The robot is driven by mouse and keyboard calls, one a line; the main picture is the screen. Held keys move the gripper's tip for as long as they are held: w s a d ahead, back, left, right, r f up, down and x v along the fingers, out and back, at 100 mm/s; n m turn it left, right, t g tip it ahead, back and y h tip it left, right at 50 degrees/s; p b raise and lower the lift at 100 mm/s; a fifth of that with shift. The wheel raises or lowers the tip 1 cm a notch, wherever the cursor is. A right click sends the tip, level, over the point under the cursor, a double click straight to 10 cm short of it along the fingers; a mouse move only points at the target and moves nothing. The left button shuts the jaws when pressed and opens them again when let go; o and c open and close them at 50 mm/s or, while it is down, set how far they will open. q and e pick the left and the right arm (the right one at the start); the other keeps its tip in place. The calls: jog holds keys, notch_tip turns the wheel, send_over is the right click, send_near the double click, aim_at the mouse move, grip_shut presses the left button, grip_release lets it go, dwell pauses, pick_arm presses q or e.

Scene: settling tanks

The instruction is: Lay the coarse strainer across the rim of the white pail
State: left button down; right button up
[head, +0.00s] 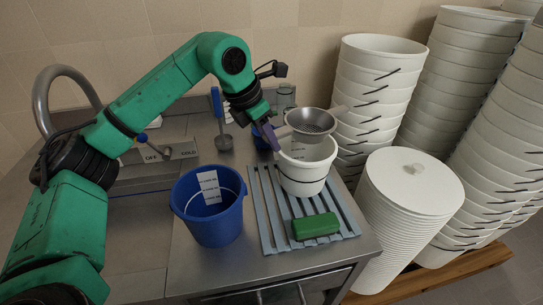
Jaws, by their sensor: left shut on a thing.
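The coarse strainer (311,121) is a grey metal bowl with a perforated bottom, seen at the back right of the counter. My left gripper (270,137) is shut on its side nearest the arm, and a short tab sticks out on its far right side. The white pail (304,180) stands upright on a slatted rack, below the strainer. The strainer covers the back part of the pail's mouth in the picture. I cannot tell whether it touches the rim. My right gripper is not in view.
A blue pail (210,222) with a label stands left of the slatted rack (268,225). A green block (316,226) lies on the rack's front. Stacked white pails (376,80) and a stack of lids (415,185) crowd the right.

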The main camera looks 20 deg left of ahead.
pick_arm(q)
notch_tip(320, 180, down, 7)
jog(key=p, duration=0.1)
jog(key=c, duration=0.6)
grip_release()
jog(key=shift+w+a, duration=0.1)
jog(key=shift+w, duration=0.05)
jog(key=shift+o, duration=0.2)
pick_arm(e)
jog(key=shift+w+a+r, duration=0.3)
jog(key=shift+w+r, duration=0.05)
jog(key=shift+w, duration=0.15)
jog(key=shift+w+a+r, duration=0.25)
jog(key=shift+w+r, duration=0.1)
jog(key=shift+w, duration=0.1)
pick_arm(q)
jog(key=b+v, duration=0.3)
jog(key=v, duration=0.9)
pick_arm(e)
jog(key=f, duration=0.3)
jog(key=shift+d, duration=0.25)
